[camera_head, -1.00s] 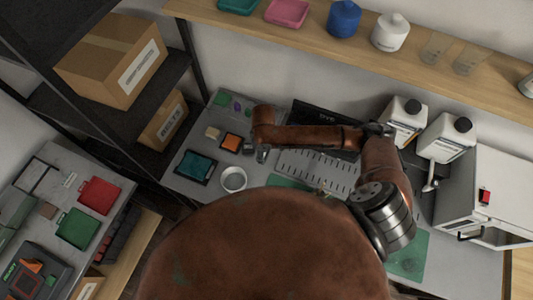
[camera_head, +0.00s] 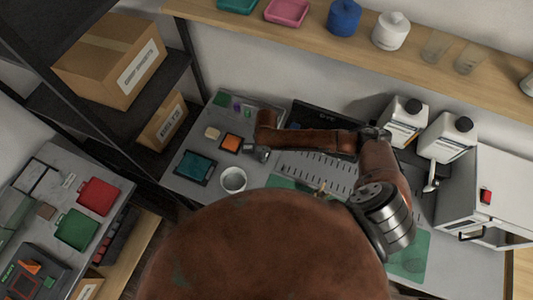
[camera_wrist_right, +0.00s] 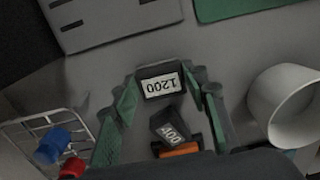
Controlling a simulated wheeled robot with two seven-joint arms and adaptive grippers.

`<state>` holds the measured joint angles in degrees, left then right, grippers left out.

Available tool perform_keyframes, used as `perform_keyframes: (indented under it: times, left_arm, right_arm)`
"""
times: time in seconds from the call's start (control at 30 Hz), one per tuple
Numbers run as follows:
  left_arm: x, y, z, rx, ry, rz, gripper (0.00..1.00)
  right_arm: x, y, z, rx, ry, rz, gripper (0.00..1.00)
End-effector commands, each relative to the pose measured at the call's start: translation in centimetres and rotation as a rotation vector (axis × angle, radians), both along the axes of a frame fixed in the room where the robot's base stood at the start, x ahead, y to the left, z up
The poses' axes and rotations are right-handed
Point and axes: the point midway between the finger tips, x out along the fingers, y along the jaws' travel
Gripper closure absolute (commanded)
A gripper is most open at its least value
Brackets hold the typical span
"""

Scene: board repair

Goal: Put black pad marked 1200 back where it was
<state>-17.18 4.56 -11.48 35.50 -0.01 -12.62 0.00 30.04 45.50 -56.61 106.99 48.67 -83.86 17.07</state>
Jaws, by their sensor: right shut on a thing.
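The black pad marked 1200 (camera_wrist_right: 160,84) sits between the tips of my right gripper (camera_wrist_right: 160,92) in the right wrist view, its white label facing the camera upside down. The gripper's green fingers flank it and are shut on it. A second black pad with a white label (camera_wrist_right: 172,128) lies tilted nearer the wrist, beside an orange piece (camera_wrist_right: 181,150). In the head view my right gripper (camera_head: 258,154) is over the grey bench, just above the white cup. The held pad cannot be made out there. My left gripper is out of view.
A white cup (camera_head: 233,180) stands close to the gripper. A teal-topped tray (camera_head: 196,167), an orange-topped square (camera_head: 231,142) and a cream block (camera_head: 212,132) lie to the left. A wire rack (camera_wrist_right: 45,135) with blue and red pieces shows in the wrist view.

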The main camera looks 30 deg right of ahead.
Motion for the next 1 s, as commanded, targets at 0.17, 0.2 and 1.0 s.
perform_keyframes:
  times: [0.17,0.2,1.0]
  left_arm:
    - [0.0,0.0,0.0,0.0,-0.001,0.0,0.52]
    - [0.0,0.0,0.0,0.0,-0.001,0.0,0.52]
    - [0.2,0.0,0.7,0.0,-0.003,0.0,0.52]
  right_arm:
    - [0.0,0.0,-0.1,-0.001,0.001,0.0,0.49]
    - [0.0,0.0,-0.1,-0.001,0.001,0.0,0.46]
    - [0.1,0.0,7.3,0.001,-0.002,0.001,0.41]
